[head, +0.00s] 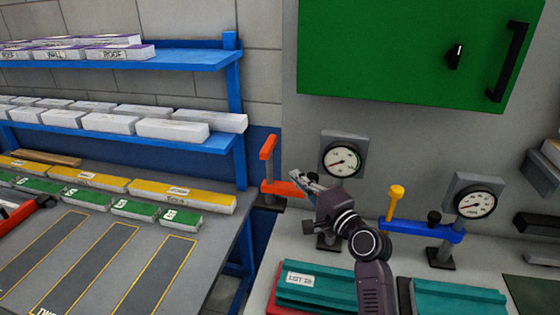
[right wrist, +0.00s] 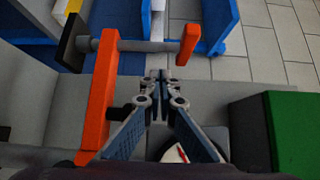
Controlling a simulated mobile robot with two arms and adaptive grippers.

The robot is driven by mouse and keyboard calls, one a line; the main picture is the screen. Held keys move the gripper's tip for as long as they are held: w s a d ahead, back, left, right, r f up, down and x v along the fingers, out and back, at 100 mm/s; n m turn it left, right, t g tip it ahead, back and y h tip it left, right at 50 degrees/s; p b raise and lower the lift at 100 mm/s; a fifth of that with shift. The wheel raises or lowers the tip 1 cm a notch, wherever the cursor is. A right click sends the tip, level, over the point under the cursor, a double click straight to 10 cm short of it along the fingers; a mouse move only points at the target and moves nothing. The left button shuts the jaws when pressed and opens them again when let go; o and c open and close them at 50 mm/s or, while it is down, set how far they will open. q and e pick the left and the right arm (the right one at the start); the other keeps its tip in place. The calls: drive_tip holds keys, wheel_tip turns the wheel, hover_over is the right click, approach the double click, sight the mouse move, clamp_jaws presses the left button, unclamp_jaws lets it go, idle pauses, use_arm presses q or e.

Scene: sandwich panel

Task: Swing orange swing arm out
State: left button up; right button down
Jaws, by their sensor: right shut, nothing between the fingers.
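The orange swing arm (head: 287,188) stands out to the left beside the left gauge, with an upright orange handle (head: 267,148) at its outer end. In the right wrist view the orange arm (right wrist: 98,105) runs up the left side, and its handle tip (right wrist: 188,45) shows at the top. My right gripper (head: 296,176) is shut and empty, close to the orange arm. In the right wrist view its closed fingertips (right wrist: 158,76) are to the right of the arm, with a visible gap. In the head view the gripper hides the arm's inner end. My left gripper is out of view.
A blue swing arm (head: 425,229) with a yellow handle (head: 396,200) stands to the right, by another gauge (head: 475,203). A green cabinet (head: 410,50) hangs above. A blue shelf rack (head: 237,110) is on the left. Teal blocks (head: 455,297) lie in front.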

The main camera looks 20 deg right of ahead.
sight(280, 184)
drive_tip(key=w, duration=0.2)
drive_tip(key=w+a+p, duration=0.1)
drive_tip(key=w, duration=0.2)
drive_tip(key=w+p, duration=0.1)
drive_tip(key=w, duration=0.1)
drive_tip(key=shift+w+a+r, duration=0.1)
drive_tip(key=shift+w+a, duration=0.05)
drive_tip(key=shift+w, duration=0.05)
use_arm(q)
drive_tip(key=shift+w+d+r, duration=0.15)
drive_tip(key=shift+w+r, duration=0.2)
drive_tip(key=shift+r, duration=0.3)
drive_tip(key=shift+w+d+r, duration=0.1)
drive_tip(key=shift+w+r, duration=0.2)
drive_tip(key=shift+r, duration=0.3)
use_arm(e)
drive_tip(key=shift+w+a, duration=0.2)
drive_tip(key=shift+w, duration=0.75)
